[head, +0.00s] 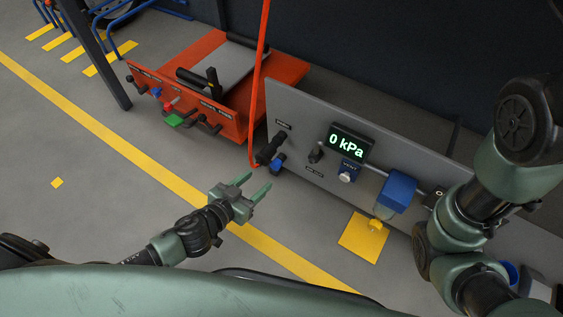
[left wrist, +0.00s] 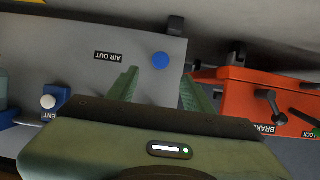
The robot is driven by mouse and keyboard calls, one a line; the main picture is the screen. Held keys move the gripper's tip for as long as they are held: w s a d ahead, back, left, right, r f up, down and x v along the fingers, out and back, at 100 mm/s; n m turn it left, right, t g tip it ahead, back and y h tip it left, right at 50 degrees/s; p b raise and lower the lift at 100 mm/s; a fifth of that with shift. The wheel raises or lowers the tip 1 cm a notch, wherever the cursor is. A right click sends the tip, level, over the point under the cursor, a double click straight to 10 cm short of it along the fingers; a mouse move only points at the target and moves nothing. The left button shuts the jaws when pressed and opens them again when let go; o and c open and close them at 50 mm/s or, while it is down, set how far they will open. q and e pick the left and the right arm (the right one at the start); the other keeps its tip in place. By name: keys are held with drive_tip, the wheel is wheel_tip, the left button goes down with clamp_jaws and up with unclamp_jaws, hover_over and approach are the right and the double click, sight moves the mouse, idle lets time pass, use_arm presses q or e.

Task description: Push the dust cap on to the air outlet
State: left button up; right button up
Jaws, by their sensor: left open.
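A round blue dust cap (left wrist: 160,60) shows on the grey panel in the left wrist view, beside the upside-down AIR OUT label (left wrist: 108,57). In the head view it is the small blue shape (head: 277,164) just below a black cylindrical fitting (head: 270,148). The outlet itself is not clearly visible; I cannot tell how far the cap sits on it. My left gripper (head: 255,187) is open and empty, in front of the panel and apart from it. In the left wrist view its fingers (left wrist: 158,80) lie either side of the cap's line. My right gripper is out of view.
The grey panel (head: 300,108) carries a 0 kPa display (head: 347,142), a vent knob (head: 346,176) and a blue-topped filter (head: 397,190). A red hose (head: 258,85) hangs at its left end. An orange unit (head: 235,122) stands left. The near floor is clear.

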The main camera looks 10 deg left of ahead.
sight(274, 167)
use_arm(q)
drive_tip(key=shift+w, duration=0.1)
idle(0.3)
drive_tip(key=shift+b+x, duration=0.9)
drive_tip(key=shift+x, duration=3.5)
drive_tip(key=shift+p, duration=0.35)
clamp_jaws()
drive_tip(key=shift+s+a+p, duration=0.15)
drive_tip(key=shift+s+a, duration=0.2)
drive_tip(key=shift+s, duration=0.6)
drive_tip(key=shift+s+a+p, duration=0.1)
drive_tip(key=shift+s+a, duration=0.25)
drive_tip(key=shift+s, duration=0.55)
drive_tip(key=shift+s+a+p, duration=0.15)
drive_tip(key=shift+s+a, duration=0.2)
drive_tip(key=shift+s, duration=0.6)
